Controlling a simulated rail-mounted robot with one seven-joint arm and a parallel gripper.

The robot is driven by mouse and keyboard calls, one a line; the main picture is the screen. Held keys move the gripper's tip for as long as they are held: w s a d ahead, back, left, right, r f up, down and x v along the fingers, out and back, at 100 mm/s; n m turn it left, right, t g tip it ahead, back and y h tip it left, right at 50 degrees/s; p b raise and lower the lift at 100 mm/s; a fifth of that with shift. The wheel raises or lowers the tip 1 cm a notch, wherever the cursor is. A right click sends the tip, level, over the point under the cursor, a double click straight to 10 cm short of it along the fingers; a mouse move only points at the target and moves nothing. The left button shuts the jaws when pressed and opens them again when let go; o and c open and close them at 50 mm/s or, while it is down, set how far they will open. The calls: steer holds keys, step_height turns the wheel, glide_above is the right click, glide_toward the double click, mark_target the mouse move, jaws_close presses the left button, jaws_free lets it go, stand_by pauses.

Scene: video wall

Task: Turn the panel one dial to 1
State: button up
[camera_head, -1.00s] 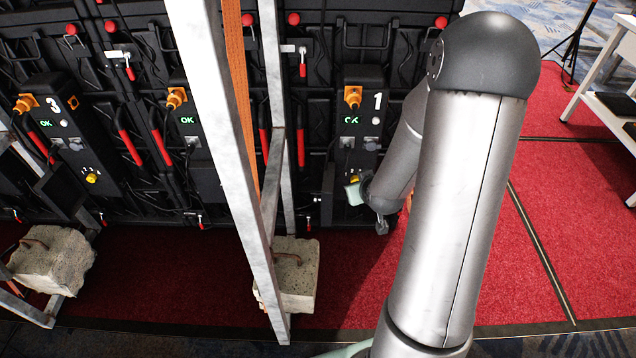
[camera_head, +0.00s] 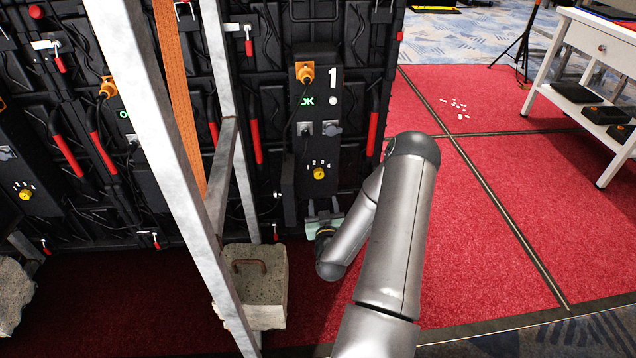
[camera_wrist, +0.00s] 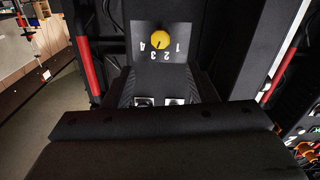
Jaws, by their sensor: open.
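The panel one dial (camera_head: 319,173) is a small yellow knob low on the black control box marked 1, with the numbers 1 to 4 in an arc above it. In the wrist view the dial (camera_wrist: 160,39) shows upside down on a grey plate, near the top middle. The setting its pointer marks is too small to tell. My gripper (camera_head: 323,208) is just below the box, apart from the dial. In the wrist view my gripper (camera_wrist: 160,101) shows two separate grey fingertips, open with nothing between them, below the dial in the picture.
An orange plug (camera_head: 305,72) and a green OK display sit higher on the box. Red handles (camera_head: 372,134) flank it. A metal frame post (camera_head: 150,130) and a concrete block (camera_head: 258,285) stand to the left.

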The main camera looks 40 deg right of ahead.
mark_target(319, 176)
steer(key=b+x, duration=0.2)
steer(key=x, duration=0.9)
steer(key=shift+w+d, duration=0.15)
steer(key=shift+w, duration=0.25)
steer(key=c, duration=1)
